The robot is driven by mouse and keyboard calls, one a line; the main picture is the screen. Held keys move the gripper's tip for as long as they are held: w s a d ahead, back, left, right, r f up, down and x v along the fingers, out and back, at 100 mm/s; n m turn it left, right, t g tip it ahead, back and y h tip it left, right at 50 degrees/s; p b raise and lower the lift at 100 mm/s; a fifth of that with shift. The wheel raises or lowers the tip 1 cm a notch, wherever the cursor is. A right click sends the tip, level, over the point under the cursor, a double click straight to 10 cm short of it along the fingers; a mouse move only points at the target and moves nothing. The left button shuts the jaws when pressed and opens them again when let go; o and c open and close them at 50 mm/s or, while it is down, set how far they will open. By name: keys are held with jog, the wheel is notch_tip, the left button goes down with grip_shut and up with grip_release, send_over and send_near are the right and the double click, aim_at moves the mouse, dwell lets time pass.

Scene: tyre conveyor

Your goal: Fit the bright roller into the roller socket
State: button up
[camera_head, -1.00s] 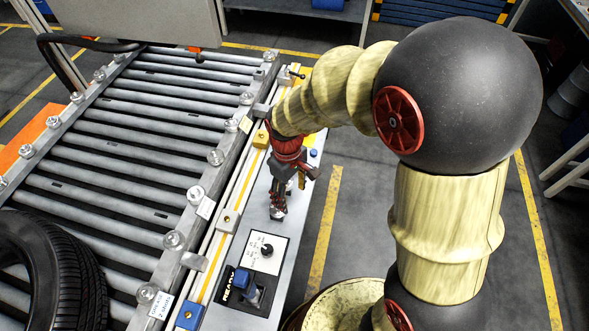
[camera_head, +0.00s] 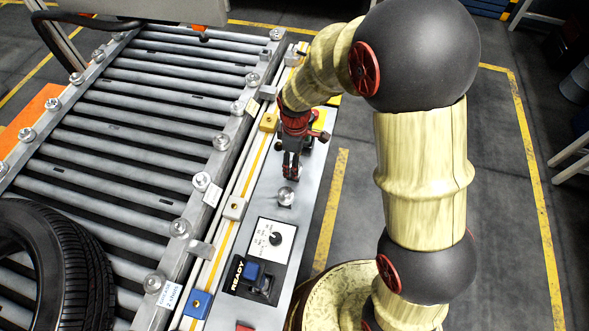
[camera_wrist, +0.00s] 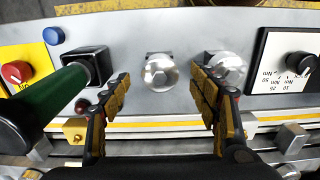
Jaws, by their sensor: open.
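A bright metal roller (camera_wrist: 160,73) with a faceted cap sits on the grey panel. In the wrist view it lies between the fingers of my open gripper (camera_wrist: 162,84), with space on both sides. A second bright roller (camera_wrist: 228,66) stands to its right, partly behind the right finger; it also shows in the head view (camera_head: 285,196). My gripper (camera_head: 291,173) points down over the panel there and hides the first roller. I cannot tell which piece is the roller socket, or what lies under either roller.
A green handle (camera_wrist: 56,98) rises beside the left finger, near a black square mount (camera_wrist: 91,66). A dial plate (camera_head: 272,245) and a blue-topped switch (camera_head: 254,271) lie nearer the viewer. The roller conveyor (camera_head: 150,125) and a tyre (camera_head: 82,270) are on the left.

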notch_tip(320, 180, down, 4)
jog(key=shift+w+a+b, duration=0.1)
jog(key=shift+b, duration=0.5)
jog(key=shift+c, duration=1.4)
jog(key=c, duration=1.1)
jog(key=shift+c, duration=0.3)
